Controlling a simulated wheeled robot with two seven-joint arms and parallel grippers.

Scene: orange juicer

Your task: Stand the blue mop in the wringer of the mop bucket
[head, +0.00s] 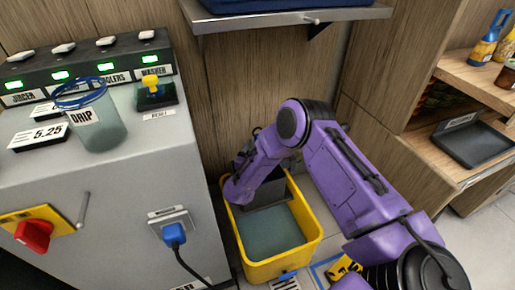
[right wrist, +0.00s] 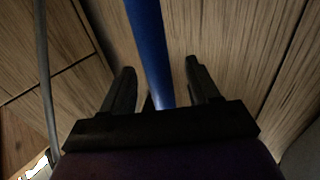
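The yellow mop bucket (head: 312,238) stands on the floor between the grey machine and the wooden wall, with greyish water inside. A dark grey panel (head: 268,192), probably the wringer, sits at its back and is partly hidden by my right arm. In the right wrist view, a blue pole (right wrist: 147,40), the mop handle, runs between the fingers of my right gripper (right wrist: 160,66). The fingers are apart, with gaps on both sides of the pole. In the head view, my right arm hides the gripper and the mop; the mop head is not seen. My left gripper is not in view.
The grey machine (head: 130,190) closes in the left side, with a blue plug (head: 174,234) and cable near the bucket. A metal shelf (head: 290,18) hangs above. Wooden shelves (head: 470,75) with bottles stand at the right.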

